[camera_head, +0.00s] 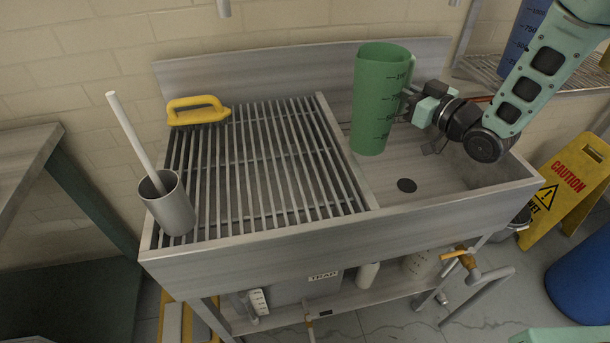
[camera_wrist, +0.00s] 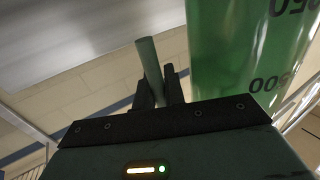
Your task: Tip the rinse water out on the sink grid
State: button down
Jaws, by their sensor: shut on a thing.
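A tall green measuring jug (camera_head: 379,100) with dark graduation marks stands out over the sink basin, upright or nearly so. My gripper (camera_head: 411,101) is at its right side, shut on the jug's handle. In the wrist view the handle (camera_wrist: 149,62) runs between the fingers (camera_wrist: 160,90), and the jug's green wall (camera_wrist: 245,50) fills the upper right. The inside of the jug and any water in it are hidden. The sink grid (camera_head: 255,160) of metal bars lies to the left of the jug, over the left part of the sink.
A yellow-handled brush (camera_head: 198,110) lies at the grid's back left. A metal cup (camera_head: 168,205) with a white rod (camera_head: 133,140) stands at its front left. The basin with its drain (camera_head: 407,185) is bare below the jug. A yellow caution sign (camera_head: 568,193) stands at right.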

jog(key=shift+r+p, duration=1.35)
jog(key=shift+r, duration=1.1)
